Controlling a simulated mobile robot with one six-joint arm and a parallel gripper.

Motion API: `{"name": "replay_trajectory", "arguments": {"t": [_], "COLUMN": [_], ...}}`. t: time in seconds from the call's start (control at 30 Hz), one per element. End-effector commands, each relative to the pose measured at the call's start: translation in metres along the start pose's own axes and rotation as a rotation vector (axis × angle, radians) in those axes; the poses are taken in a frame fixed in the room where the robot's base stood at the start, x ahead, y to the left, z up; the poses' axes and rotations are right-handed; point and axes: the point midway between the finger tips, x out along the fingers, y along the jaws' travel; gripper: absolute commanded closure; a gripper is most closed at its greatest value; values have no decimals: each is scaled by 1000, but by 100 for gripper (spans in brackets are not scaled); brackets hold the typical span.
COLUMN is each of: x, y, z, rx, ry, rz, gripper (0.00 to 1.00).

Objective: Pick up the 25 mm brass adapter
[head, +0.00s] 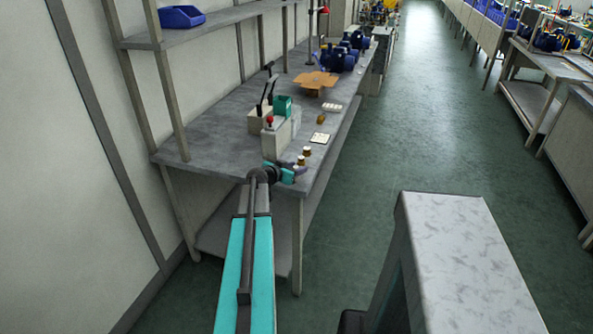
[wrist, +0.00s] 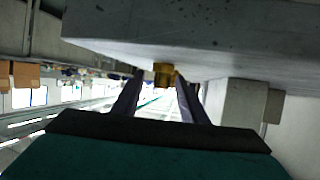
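Two brass adapters stand close together near the bench's front right edge in the head view, one farther back (head: 307,152) and one nearer (head: 301,160). A third brass piece (head: 320,119) lies farther along the bench. I cannot read their sizes. My gripper (head: 297,168) is low at the bench edge, beside the nearer adapter. In the wrist view, which looks upside down, a brass adapter (wrist: 164,74) shows between the fingertips of my gripper (wrist: 160,76). The fingers are apart, with a clear gap on the left and a narrow one on the right.
A shelf stands behind at left. The aisle floor (head: 430,120) is clear.

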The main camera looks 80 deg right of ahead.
Motion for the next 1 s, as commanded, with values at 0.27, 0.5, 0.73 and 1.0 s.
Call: {"name": "replay_trajectory", "arguments": {"t": [0.27,0.5,0.73,1.0], "x": [0,0,0,-5], "y": [0,0,0,1], "z": [0,0,-1,-11], "rx": [0,0,1,1], "ry": [0,0,0,1], "rz": [0,1,1,1], "gripper": [83,100,100,100]}}
